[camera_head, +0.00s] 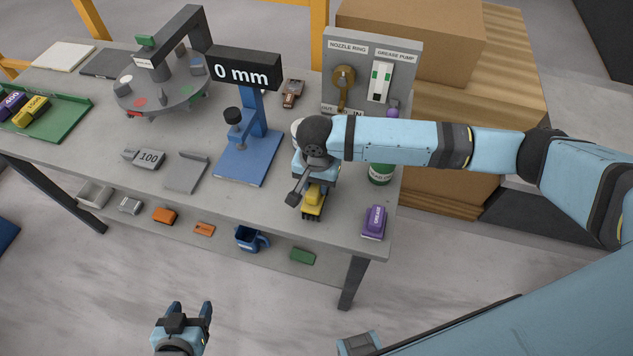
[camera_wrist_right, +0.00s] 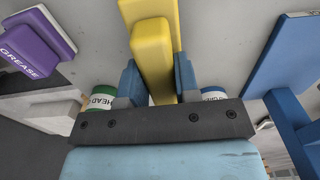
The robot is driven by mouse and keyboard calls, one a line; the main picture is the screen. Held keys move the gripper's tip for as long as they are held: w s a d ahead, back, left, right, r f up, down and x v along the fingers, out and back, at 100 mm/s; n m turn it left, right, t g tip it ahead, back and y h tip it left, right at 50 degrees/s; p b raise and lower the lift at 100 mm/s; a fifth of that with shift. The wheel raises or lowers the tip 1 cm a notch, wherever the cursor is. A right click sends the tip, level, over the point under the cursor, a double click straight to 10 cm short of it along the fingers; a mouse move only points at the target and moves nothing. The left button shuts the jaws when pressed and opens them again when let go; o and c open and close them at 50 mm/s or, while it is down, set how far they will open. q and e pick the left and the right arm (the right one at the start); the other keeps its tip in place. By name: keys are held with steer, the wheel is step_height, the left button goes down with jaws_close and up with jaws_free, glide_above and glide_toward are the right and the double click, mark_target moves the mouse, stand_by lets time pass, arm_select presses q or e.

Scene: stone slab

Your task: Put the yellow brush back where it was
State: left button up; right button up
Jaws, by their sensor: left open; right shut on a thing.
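The yellow brush (camera_head: 313,201) has a yellow body and dark bristles in the head view. It is at the front right of the grey table (camera_head: 270,208), left of the purple grease block. My right gripper (camera_head: 308,187) is shut on it from above. In the right wrist view the brush (camera_wrist_right: 153,55) sits between the two blue fingers of the gripper (camera_wrist_right: 156,80). I cannot tell whether the bristles touch the table. My left gripper (camera_head: 190,314) is open and empty, low in front of the table.
A purple grease block (camera_head: 374,222) stands right of the brush. The blue gauge stand (camera_head: 247,160) with a "0 mm" display (camera_head: 243,69) is to its left. A green can (camera_head: 381,173) stands behind. A blue mug (camera_head: 250,239) is on the lower shelf.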

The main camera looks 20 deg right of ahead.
steer(key=shift+f, duration=0.3)
steer(key=o, duration=1)
steer(key=shift+f, duration=0.1)
steer(key=shift+r, duration=0.45)
step_height(320, 180, up, 12)
steer(key=shift+f, duration=0.25)
steer(key=shift+f, duration=0.1)
